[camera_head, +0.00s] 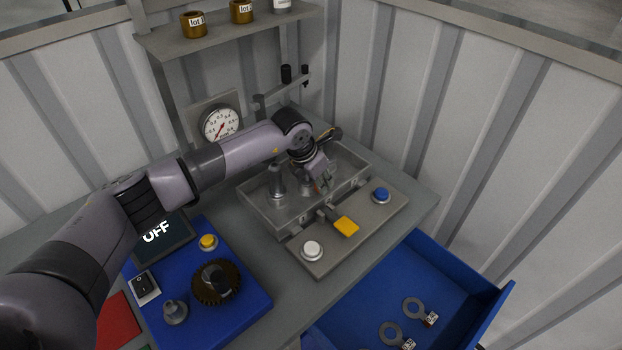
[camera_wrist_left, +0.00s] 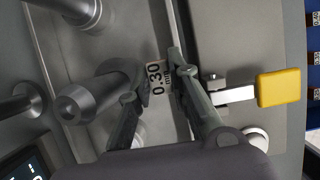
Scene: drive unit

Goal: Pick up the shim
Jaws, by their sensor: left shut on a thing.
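My left gripper (camera_head: 322,184) is over the grey metal open-topped box (camera_head: 262,219) on the bench. In the left wrist view its two fingers (camera_wrist_left: 157,86) are closed on a small label tab marked 0.30, the shim (camera_wrist_left: 157,76). The rest of this shim is hard to make out, and in the head view the gripper hides it. A grey cylindrical post (camera_wrist_left: 98,97) lies close beside the fingers. Two other ring-shaped shims with label tabs, an upper one (camera_head: 414,309) and a lower one (camera_head: 390,334), lie in the open blue drawer (camera_head: 455,300). My right gripper is not in view.
A yellow-handled latch (camera_head: 346,226), a white button (camera_head: 312,250) and a blue button (camera_head: 381,195) are at the box's front. A blue base (camera_head: 245,315) with a dark gear (camera_head: 216,283) stands left. A dial gauge (camera_head: 221,124) and a shelf (camera_head: 235,38) are behind.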

